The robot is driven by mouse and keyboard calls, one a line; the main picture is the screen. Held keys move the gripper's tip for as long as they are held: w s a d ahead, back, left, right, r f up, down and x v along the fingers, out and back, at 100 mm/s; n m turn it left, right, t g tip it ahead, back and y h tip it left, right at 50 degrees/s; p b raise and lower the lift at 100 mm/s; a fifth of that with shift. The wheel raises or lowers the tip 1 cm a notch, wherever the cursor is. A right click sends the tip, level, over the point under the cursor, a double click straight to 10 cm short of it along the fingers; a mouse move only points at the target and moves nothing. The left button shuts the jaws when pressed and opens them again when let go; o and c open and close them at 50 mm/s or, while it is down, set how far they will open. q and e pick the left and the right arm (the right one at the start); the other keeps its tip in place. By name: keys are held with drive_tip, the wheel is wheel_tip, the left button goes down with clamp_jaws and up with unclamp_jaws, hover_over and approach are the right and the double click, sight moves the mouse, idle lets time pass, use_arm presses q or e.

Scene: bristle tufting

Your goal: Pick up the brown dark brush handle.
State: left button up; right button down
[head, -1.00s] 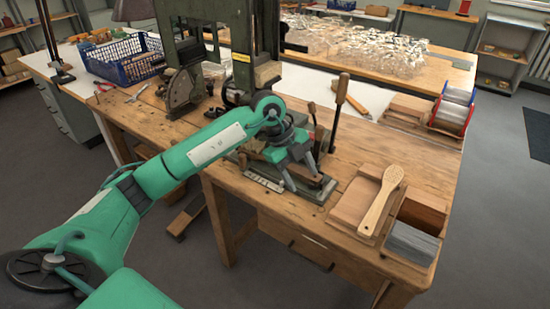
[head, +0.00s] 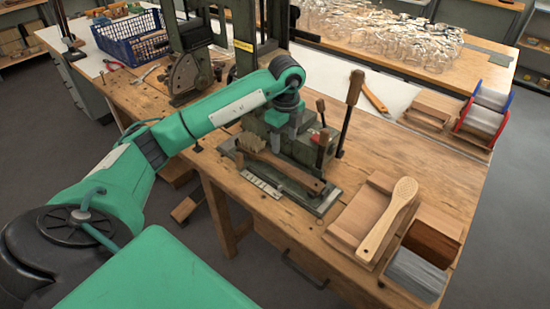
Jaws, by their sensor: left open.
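A brown dark brush handle (head: 292,172) lies slanting across the green metal fixture (head: 327,204) on the wooden bench, in the head view. My right gripper is not in view.
A lighter brush (head: 390,215) lies on a wooden tray (head: 346,232) at the right, beside bins of brown (head: 432,242) and grey (head: 415,275) bristles. An upright wooden-handled lever (head: 354,88) stands behind the fixture. A blue crate (head: 128,38) stands at the back left.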

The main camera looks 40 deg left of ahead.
use_arm(q)
hover_over(286, 166)
drive_tip(key=f, duration=0.4)
drive_tip(key=shift+a+f, duration=0.1)
drive_tip(key=shift+a, duration=0.15)
drive_tip(key=shift+d+f+p, duration=0.1)
drive_tip(key=shift+f+p, duration=0.2)
drive_tip(key=shift+f, duration=0.05)
drive_tip(key=f, duration=0.4)
drive_tip(key=shift+d+f+p, duration=0.2)
drive_tip(key=shift+p, duration=0.2)
drive_tip(key=shift+s, duration=0.1)
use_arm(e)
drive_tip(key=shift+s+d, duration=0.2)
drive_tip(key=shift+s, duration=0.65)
use_arm(q)
drive_tip(key=shift+c, duration=0.3)
drive_tip(key=c, duration=1.1)
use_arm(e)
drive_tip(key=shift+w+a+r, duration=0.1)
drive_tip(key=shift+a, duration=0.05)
